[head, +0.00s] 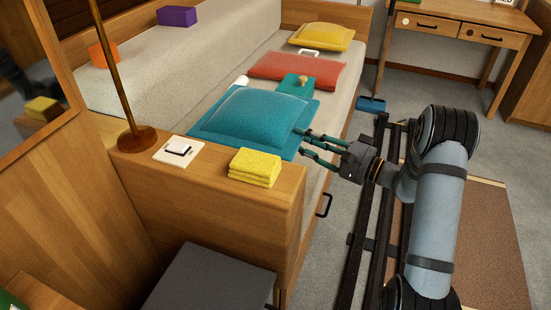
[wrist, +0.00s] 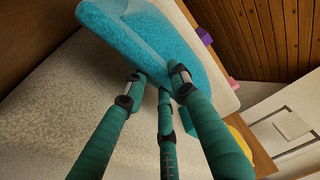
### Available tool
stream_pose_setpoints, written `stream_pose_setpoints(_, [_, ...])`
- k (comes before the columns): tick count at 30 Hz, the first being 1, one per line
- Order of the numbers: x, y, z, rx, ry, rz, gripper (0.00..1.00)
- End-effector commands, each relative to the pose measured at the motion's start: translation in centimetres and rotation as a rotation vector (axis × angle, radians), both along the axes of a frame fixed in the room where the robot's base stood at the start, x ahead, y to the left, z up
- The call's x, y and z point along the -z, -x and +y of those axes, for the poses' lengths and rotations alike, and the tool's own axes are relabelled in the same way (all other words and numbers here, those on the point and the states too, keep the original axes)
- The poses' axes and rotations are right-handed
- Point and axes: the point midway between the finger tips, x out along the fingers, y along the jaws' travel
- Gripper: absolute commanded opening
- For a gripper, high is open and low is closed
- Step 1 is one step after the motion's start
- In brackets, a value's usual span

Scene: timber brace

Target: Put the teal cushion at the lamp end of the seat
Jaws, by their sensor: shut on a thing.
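The teal cushion (head: 245,115) is at the lamp end of the seat (head: 336,112), just behind the wooden end panel (head: 215,180) that bears the lamp (head: 137,138). My gripper (head: 299,143) is shut on the cushion's right edge, reaching in from the aisle side. In the wrist view the cushion (wrist: 140,35) runs up and left from my fingertips (wrist: 157,80). Its lower near edge is hidden behind the end panel, so I cannot tell whether it rests fully on the seat.
A yellow folded cloth (head: 255,168) and a white switch plate (head: 179,151) sit on the end panel. Farther along the seat lie a teal item with a wooden knob (head: 303,82), a red cushion (head: 298,70) and a yellow cushion (head: 321,37). Orange and purple blocks (head: 177,16) top the backrest.

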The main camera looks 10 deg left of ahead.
Motion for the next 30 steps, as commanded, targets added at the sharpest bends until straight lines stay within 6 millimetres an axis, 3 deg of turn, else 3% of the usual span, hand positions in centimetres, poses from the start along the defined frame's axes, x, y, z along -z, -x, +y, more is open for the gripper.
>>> stream_pose_setpoints(3, [1.8,-0.3,2.7,-0.002,-0.001,0.001,0.0])
stream_pose_setpoints(9, [3.0,-0.8,4.8,0.003,-0.003,-0.001,0.0])
stream_pose_setpoints(14, [3.9,-0.9,5.1,0.003,-0.002,0.0,0.0])
stream_pose_setpoints(21, [7.2,-0.8,5.1,0.002,-0.002,-0.001,0.0])
stream_pose_setpoints(30, [7.2,-0.8,5.1,0.002,-0.001,-0.002,0.0])
